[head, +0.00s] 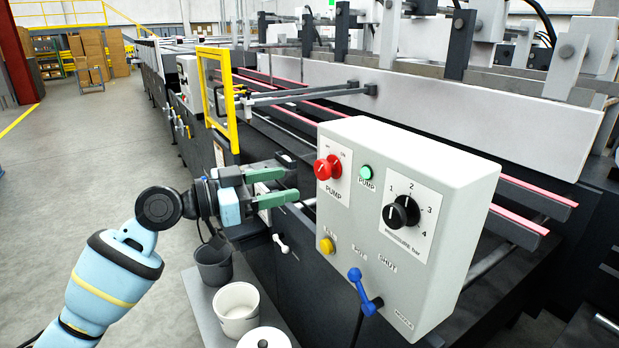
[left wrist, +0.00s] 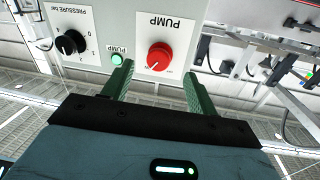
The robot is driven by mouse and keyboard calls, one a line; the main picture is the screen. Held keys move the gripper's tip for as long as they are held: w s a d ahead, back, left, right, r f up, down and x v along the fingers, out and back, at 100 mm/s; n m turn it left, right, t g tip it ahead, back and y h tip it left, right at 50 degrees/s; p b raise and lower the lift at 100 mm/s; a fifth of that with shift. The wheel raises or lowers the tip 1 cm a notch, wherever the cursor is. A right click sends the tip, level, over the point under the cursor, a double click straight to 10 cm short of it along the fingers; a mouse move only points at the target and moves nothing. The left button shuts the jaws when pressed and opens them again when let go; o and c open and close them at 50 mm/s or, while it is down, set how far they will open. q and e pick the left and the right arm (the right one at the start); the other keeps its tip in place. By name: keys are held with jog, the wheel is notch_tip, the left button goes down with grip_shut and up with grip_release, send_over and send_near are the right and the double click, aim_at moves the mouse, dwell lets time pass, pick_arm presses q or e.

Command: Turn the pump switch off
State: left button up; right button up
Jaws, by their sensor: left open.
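The pump switch (head: 328,168) is a red rotary knob on a white plate marked PUMP, at the upper left of the grey control box (head: 462,190). In the left wrist view the knob (left wrist: 160,56) appears upside down, with a pale mark at its lower left; in the head view its handle leans up and right, seemingly toward ON. The green pump lamp (head: 366,172) is beside it. My left gripper (head: 291,184) is open and empty, left of the knob. In the left wrist view its fingertips (left wrist: 156,78) lie either side of the knob, apparently short of it.
The box also carries a black pressure dial (head: 402,212), a yellow button (head: 326,245) and a blue-handled valve lever (head: 364,290). A yellow frame (head: 230,100) stands behind my gripper. Open floor lies left.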

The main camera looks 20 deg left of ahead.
aim_at(319, 171)
pick_arm(q)
jog(key=x, duration=0.2)
jog(key=r+p+x, duration=0.1)
jog(key=x, duration=0.3)
jog(key=shift+w+d+r+p, duration=0.15)
jog(key=shift+d+r+p, duration=0.05)
jog(key=shift+r+p, duration=0.1)
jog(key=shift+w+d+f, duration=0.15)
jog(key=shift+w+d, duration=0.2)
jog(key=shift+d, duration=0.05)
pick_arm(e)
jog(key=shift+w+r, duration=0.2)
jog(key=shift+r, duration=0.65)
pick_arm(q)
jog(key=c, duration=1)
pick_arm(e)
jog(key=shift+w+r, duration=0.1)
jog(key=shift+w, duration=0.25)
